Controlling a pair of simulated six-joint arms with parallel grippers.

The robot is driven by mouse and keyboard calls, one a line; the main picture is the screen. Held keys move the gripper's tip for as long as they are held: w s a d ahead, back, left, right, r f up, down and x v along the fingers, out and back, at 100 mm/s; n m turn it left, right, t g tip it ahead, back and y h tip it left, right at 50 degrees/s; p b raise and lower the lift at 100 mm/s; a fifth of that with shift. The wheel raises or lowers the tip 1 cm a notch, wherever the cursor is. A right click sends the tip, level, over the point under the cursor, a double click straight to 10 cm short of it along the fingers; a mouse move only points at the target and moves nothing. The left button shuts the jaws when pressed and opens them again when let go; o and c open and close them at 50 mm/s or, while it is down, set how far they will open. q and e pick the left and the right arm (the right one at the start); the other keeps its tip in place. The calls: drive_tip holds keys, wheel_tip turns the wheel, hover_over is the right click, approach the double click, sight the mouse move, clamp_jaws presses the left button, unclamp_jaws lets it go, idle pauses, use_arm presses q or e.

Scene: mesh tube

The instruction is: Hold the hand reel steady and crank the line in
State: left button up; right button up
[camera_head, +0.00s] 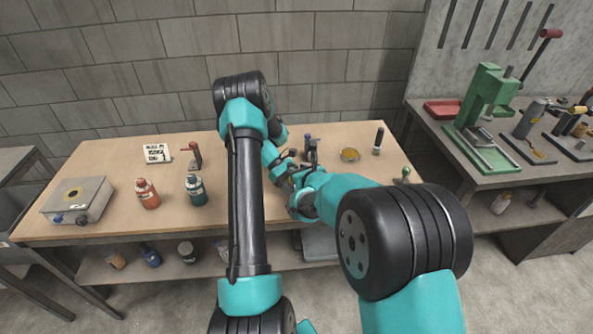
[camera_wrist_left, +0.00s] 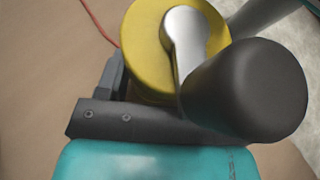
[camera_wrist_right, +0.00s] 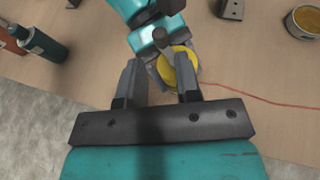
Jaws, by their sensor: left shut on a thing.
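The hand reel shows in the left wrist view as a yellow drum (camera_wrist_left: 150,50) with a silver crank arm (camera_wrist_left: 186,42) and a large dark knob (camera_wrist_left: 247,90). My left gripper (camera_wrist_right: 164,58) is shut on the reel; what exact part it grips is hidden. In the right wrist view the yellow reel (camera_wrist_right: 181,70) lies ahead of my right gripper (camera_wrist_right: 160,78), whose fingers are apart with nothing clearly clamped. A thin red line (camera_wrist_right: 245,98) runs from the reel to the right across the table. In the head view my arms hide the reel.
The wooden table (camera_head: 105,158) carries an orange bottle (camera_head: 147,193), a dark green bottle (camera_head: 195,190), a grey box (camera_head: 77,200) and a round tin (camera_head: 349,155). A dark bracket (camera_wrist_right: 231,8) stands beyond the reel. A side bench holds a green press (camera_head: 485,100).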

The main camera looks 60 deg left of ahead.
drive_tip(key=w+d+r+n+g+h, duration=0.1)
drive_tip(key=w+d+n+g, duration=0.2)
drive_tip(key=w+n+g, duration=0.3)
drive_tip(key=shift+d+r+n+g+h, duration=0.3)
drive_tip(key=shift+d+n+g, duration=0.1)
drive_tip(key=shift+g, duration=0.3)
drive_tip(key=shift+w, duration=0.1)
idle(0.3)
drive_tip(key=x, duration=1.2)
drive_tip(key=shift+r, duration=0.1)
drive_tip(key=shift+c, duration=0.5)
clamp_jaws()
